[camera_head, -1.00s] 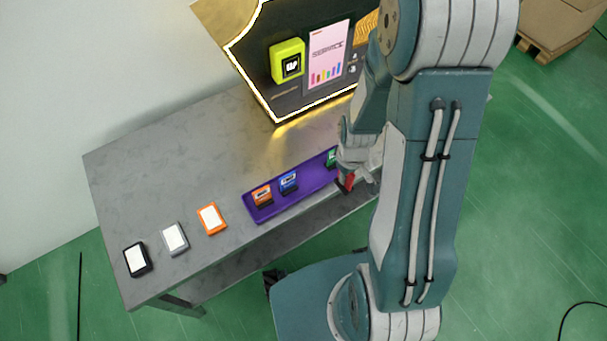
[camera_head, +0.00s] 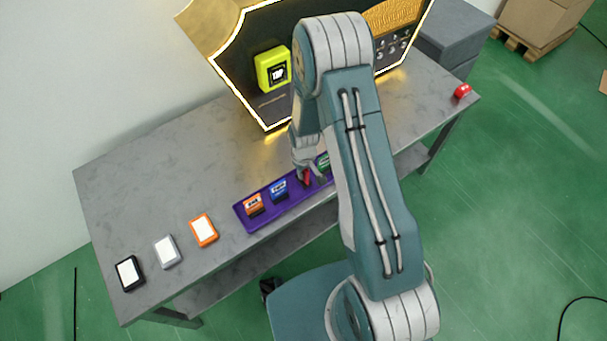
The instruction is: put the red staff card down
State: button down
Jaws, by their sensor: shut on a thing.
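My gripper (camera_head: 309,178) is over the right half of the purple tray (camera_head: 244,216), shut on the red staff card (camera_head: 305,177). Only a small part of the red card shows between the fingers, just right of the blue card (camera_head: 279,188) and left of the green card (camera_head: 323,161). An orange card (camera_head: 254,204) stands at the tray's left end. I cannot tell whether the red card touches the tray. My arm hides the tray's right end.
Orange-framed (camera_head: 204,230), grey (camera_head: 167,251) and black (camera_head: 129,272) tiles lie on the table (camera_head: 135,190) at left. A lit kiosk with a yellow-green reader (camera_head: 271,69) stands behind. A red object (camera_head: 462,91) lies at the right edge. The table's middle left is clear.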

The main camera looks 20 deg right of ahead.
jog(key=shift+a+f, duration=0.1)
jog(key=shift+f, duration=0.45)
jog(key=shift+a+f, duration=0.1)
jog(key=shift+a, duration=0.15)
jog(key=c, duration=0.8)
grip_release()
jog(key=shift+d, duration=0.15)
